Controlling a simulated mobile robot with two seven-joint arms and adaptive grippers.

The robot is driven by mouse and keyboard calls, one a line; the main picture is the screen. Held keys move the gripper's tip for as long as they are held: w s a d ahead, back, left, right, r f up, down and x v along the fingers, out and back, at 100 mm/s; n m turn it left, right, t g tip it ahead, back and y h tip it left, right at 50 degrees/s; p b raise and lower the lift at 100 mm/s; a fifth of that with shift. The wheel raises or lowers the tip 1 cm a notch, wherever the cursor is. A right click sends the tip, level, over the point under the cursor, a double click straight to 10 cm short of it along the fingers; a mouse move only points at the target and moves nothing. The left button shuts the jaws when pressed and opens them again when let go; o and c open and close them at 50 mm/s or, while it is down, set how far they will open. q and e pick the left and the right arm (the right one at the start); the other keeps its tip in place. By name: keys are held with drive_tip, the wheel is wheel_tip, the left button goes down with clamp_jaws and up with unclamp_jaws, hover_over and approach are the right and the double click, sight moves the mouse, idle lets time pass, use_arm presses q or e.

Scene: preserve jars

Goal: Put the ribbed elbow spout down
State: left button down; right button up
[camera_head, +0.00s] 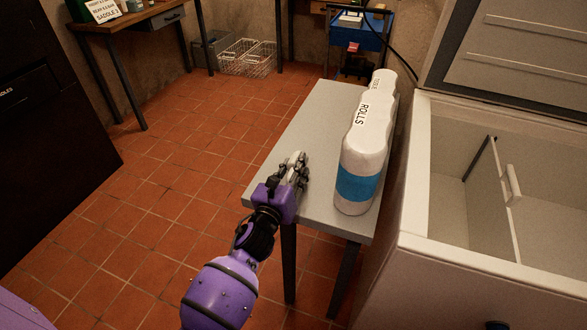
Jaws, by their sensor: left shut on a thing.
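My left gripper (292,175) is over the near left part of the narrow grey table (315,130). It is shut on a small pale piece, taken to be the ribbed elbow spout (297,157). The fingers hide most of the spout, and its ribs and bend cannot be made out. I cannot tell whether the spout touches the table top. My right gripper is not in view.
An open white chest (415,200) stands right of the table. The table's far left part is clear. Wire baskets (247,58) stand on the tiled floor behind.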

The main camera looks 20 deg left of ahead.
use_arm(q)
drive_tip(key=shift+f, duration=0.2)
drive_tip(key=c, duration=1.3)
unclamp_jaws()
drive_tip(key=shift+c, duration=0.2)
drive_tip(key=shift+r, duration=0.1)
